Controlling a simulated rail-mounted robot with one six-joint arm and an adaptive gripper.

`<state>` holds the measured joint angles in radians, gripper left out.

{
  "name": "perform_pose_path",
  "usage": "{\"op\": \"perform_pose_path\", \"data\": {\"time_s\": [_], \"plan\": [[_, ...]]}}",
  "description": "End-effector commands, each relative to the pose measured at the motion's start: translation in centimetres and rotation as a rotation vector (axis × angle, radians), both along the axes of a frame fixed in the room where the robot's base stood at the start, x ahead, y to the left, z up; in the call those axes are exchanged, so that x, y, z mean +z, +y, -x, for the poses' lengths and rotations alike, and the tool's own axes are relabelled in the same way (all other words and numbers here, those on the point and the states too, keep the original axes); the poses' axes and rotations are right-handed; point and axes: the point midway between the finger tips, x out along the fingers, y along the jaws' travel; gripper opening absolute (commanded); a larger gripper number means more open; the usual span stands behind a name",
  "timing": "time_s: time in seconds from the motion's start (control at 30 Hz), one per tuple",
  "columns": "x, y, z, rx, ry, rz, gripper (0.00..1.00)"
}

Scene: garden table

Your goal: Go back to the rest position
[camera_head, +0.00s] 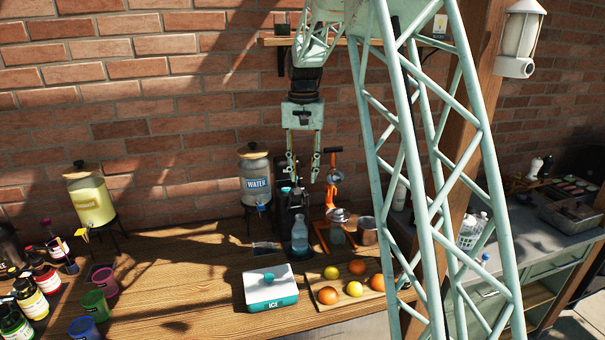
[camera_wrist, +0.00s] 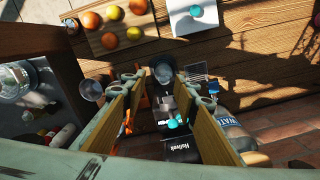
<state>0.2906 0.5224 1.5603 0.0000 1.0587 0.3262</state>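My gripper (camera_head: 302,172) hangs from my arm above the back of the wooden table (camera_head: 180,265), fingers pointing down. In the wrist view my gripper (camera_wrist: 165,95) shows its fingers spread apart with nothing held between them. Below the fingers are a dark machine (camera_wrist: 180,150) with a light label and a small clear vessel (camera_wrist: 163,72). In the head view the gripper is above a clear bottle (camera_head: 299,235), with the orange juicer press (camera_head: 332,190) to its right and the water dispenser (camera_head: 256,180) to its left.
A teal and white ice box (camera_head: 270,288) and a wooden tray (camera_head: 322,303) with oranges and lemons stand at the front. A yellow drink dispenser (camera_head: 90,200), colored cups (camera_head: 96,305) and bottles (camera_head: 30,298) are at left. A wall shelf (camera_head: 345,41) is behind my arm. The table's middle left is clear.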

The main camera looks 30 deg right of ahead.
Motion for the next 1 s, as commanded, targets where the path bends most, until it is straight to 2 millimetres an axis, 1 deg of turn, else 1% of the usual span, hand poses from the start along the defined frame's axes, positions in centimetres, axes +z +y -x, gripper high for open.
{"op": "perform_pose_path", "data": {"time_s": [0.33,0.53,0.77,1.0], "plan": [[0.0,0.0,0.0,0.000,0.000,0.000,0.28],[0.7,0.8,0.8,0.013,-0.008,0.002,0.28],[2.5,2.8,3.1,0.049,-0.025,0.008,0.28],[4.6,5.2,6.2,0.093,-0.051,0.016,0.28]]}}
